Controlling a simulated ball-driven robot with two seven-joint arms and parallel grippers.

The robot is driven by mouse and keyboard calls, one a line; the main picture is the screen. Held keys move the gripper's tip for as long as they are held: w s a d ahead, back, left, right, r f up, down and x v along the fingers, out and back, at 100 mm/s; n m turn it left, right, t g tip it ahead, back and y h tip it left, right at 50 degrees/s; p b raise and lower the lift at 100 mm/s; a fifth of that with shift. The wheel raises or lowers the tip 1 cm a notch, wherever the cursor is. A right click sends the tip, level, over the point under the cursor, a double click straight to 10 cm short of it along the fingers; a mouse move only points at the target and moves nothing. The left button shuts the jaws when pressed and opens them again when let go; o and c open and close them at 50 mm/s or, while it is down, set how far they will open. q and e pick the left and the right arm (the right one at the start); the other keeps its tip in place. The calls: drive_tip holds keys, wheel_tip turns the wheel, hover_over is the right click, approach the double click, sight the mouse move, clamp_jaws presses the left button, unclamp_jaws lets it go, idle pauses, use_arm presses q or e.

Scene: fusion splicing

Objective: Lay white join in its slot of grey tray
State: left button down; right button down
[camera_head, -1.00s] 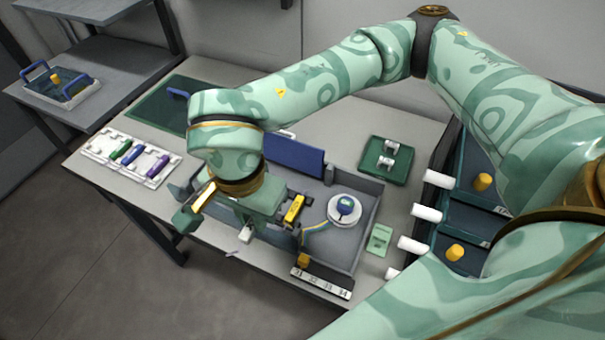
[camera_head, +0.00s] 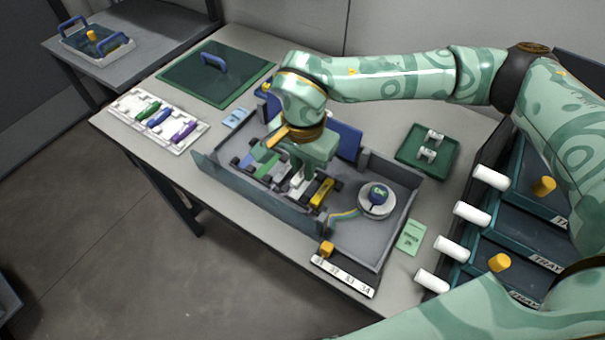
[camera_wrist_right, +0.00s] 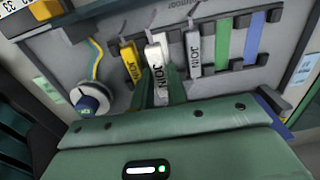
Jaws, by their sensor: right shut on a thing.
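The white join (camera_wrist_right: 157,62) is between the fingers of my right gripper (camera_wrist_right: 160,88), which is shut on it; the gripper also shows in the head view (camera_head: 298,178). It is over the slot row of the grey tray (camera_head: 398,222), beside the yellow join (camera_wrist_right: 130,62). Whether the white join touches the slot floor I cannot tell. In the head view my gripper hides much of the row. My left gripper is not in view.
A round reel (camera_head: 376,201) with coloured fibres stands in the tray, near the yellow join. The tray's walls and a raised blue panel (camera_head: 349,141) are close to my gripper. A white rack (camera_head: 157,120) and a green mat (camera_head: 214,75) lie at the left.

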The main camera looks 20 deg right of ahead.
sight(303, 169)
drive_tip(key=f, duration=0.1)
drive_tip(key=f+b, duration=0.1)
drive_tip(key=f, duration=0.2)
drive_tip(key=shift+w+d+b, duration=0.1)
drive_tip(key=shift+w+b, duration=0.25)
drive_tip(key=shift+r, duration=0.1)
drive_tip(key=c, duration=1.4)
unclamp_jaws()
drive_tip(key=shift+f, duration=0.2)
wheel_tip(303, 169, up, 12)
drive_tip(key=p, duration=0.4)
drive_tip(key=shift+r, duration=0.25)
